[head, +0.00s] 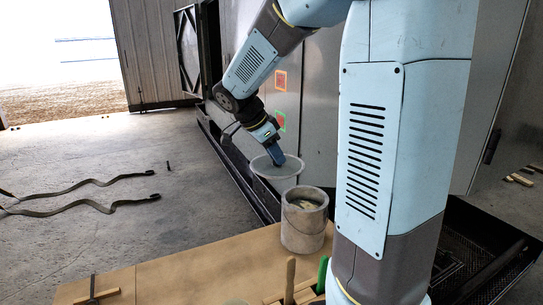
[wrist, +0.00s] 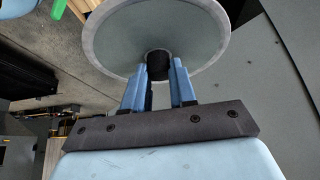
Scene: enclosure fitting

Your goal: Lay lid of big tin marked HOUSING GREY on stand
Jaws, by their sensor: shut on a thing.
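A round grey lid (head: 270,171) hangs in the air from my gripper (head: 276,158), above and a little left of the big tin. In the wrist view the two blue fingers of my gripper (wrist: 159,76) are shut on the dark knob at the middle of the lid (wrist: 120,35). The big grey tin (head: 303,232) stands open and upright on the tan table, with something pale inside. No mark on it can be read. I cannot pick out the stand for certain.
The tan table (head: 205,268) has a clear stretch left of the tin. A wooden handle (head: 290,278) and a green thing (head: 323,272) stand at its near edge. A small wooden cross-shaped piece (head: 97,297) lies at left. Grey cabinet panels (head: 318,110) rise behind. Straps (head: 85,195) lie on the floor.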

